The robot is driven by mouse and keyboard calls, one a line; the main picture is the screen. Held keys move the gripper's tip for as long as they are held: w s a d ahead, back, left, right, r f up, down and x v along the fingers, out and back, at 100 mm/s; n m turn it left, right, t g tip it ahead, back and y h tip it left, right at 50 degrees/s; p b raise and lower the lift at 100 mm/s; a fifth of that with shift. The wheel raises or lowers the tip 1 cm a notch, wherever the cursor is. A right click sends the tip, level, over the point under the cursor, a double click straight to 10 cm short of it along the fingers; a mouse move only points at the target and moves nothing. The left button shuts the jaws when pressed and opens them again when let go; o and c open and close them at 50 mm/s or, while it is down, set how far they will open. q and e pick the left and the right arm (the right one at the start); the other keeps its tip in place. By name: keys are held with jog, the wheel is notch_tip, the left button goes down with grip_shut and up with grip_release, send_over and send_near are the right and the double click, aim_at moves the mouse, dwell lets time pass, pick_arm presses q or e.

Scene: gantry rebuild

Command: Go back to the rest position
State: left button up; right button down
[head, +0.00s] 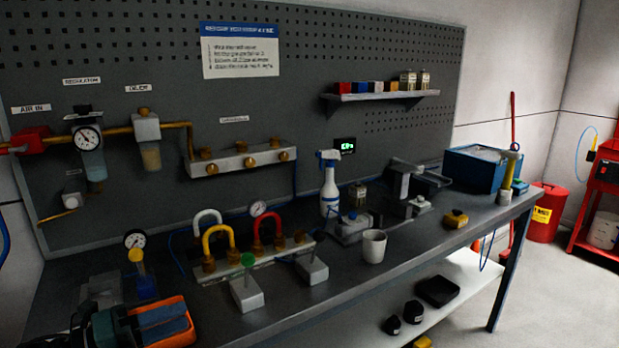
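My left gripper (160,321) shows at the bottom left, over the front left part of the workbench (330,292). It is dark with orange edging and two blue-grey pads close together. Whether it is open or shut is unclear. The picture's lower edge cuts off part of my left arm. I see nothing clearly held. My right gripper is not in view.
A manifold with coloured loops (257,255), spray bottle (329,190), white cup (373,246) and blue bin (478,168) occupy the bench. Open floor lies right.

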pick_arm(q)
jog(key=s+d+f+n+y, duration=0.3)
jog(key=s+d+f+n, duration=0.1)
jog(key=f+n, duration=0.4)
jog(key=s+d+f+n+y, duration=0.3)
jog(key=s+f+n, duration=0.3)
jog(key=n, duration=0.5)
jog(key=s+d+f+n+g+y, duration=0.1)
jog(key=s+d+f+n+y, duration=0.2)
jog(key=f+n, duration=0.6)
jog(key=s+d+f, duration=0.1)
jog(key=s+d, duration=0.1)
jog(key=shift+s+d+f+n+y, duration=0.3)
jog(key=shift+s+d+f+y, duration=0.05)
jog(key=shift+f+y, duration=0.05)
jog(key=shift+a, duration=0.1)
